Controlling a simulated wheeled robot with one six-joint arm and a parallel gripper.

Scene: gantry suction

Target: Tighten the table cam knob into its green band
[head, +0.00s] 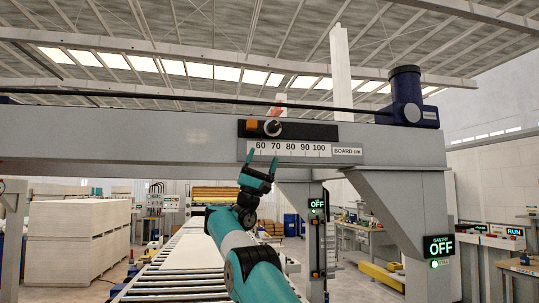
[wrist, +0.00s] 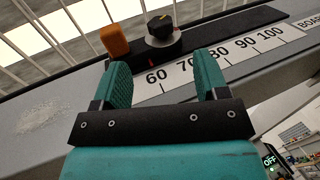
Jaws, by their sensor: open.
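A round knob (head: 272,128) with a pale collar sits on a dark rail on the gantry beam, above a scale of board widths. In the wrist view the knob (wrist: 160,30) has a black top with a yellow mark. No green band can be made out, and I cannot tell if this is the table cam knob. My gripper (head: 261,160) is open and empty, pointing up just below the scale. In the wrist view its teal fingers (wrist: 163,72) stand apart, with the knob beyond them, untouched.
An orange block (wrist: 115,39) sits left of the knob on the rail. The scale plate (head: 305,150) runs right beneath it. The grey beam (head: 120,146) spans the view. A roller conveyor (head: 130,283) lies below; a board stack (head: 75,240) stands left. A gantry sign (head: 439,246) reads OFF.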

